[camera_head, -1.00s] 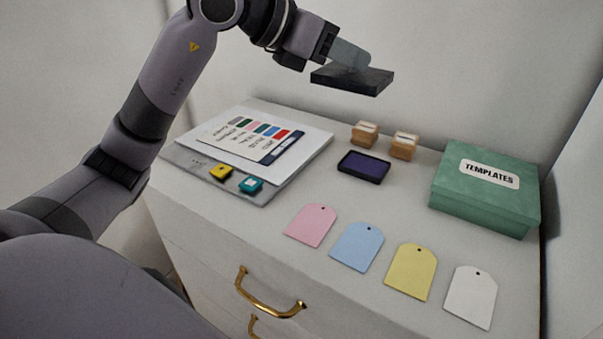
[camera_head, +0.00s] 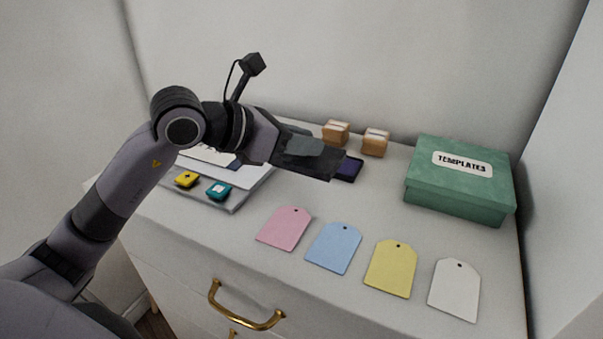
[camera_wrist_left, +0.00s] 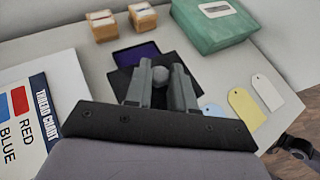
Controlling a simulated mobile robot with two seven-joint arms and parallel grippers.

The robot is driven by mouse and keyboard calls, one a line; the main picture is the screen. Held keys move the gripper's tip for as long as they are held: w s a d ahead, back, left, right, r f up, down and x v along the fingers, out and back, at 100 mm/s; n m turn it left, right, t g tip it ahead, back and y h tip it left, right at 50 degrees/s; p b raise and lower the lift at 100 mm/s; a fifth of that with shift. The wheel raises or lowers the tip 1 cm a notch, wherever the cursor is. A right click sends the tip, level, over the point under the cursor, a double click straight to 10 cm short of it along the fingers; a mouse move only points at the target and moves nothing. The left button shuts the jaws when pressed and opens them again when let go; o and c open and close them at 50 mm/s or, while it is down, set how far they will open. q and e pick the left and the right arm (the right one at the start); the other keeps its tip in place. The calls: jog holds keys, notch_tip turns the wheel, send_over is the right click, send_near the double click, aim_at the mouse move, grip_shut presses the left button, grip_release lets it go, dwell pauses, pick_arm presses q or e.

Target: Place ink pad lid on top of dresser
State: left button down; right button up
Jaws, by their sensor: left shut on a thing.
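The dark ink pad lid (camera_head: 325,164) is held in my left gripper (camera_head: 312,148), above the dresser top. Its dark edge also shows around the fingers in the left wrist view (camera_wrist_left: 119,84). The ink pad (camera_head: 350,167), dark with a purple face, lies on the dresser top (camera_head: 385,215) behind the lid and is partly covered by it in the head view. In the left wrist view the purple pad (camera_wrist_left: 137,55) shows just beyond the fingertips. I cannot tell whether the lid touches the dresser.
Two wooden stamps (camera_head: 335,133) (camera_head: 375,142) stand behind the ink pad. A green templates box (camera_head: 460,185) is at the right. Pink (camera_head: 284,228), blue (camera_head: 333,247), yellow (camera_head: 391,268) and white (camera_head: 455,289) tags lie along the front. A chart and small yellow and teal pads are left.

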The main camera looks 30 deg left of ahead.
pick_arm(q)
jog(key=shift+f, duration=3)
jog(key=shift+f+b, duration=0.2)
jog(key=shift+b, duration=0.25)
jog(key=c, duration=1)
grip_release()
jog(key=shift+o, duration=0.2)
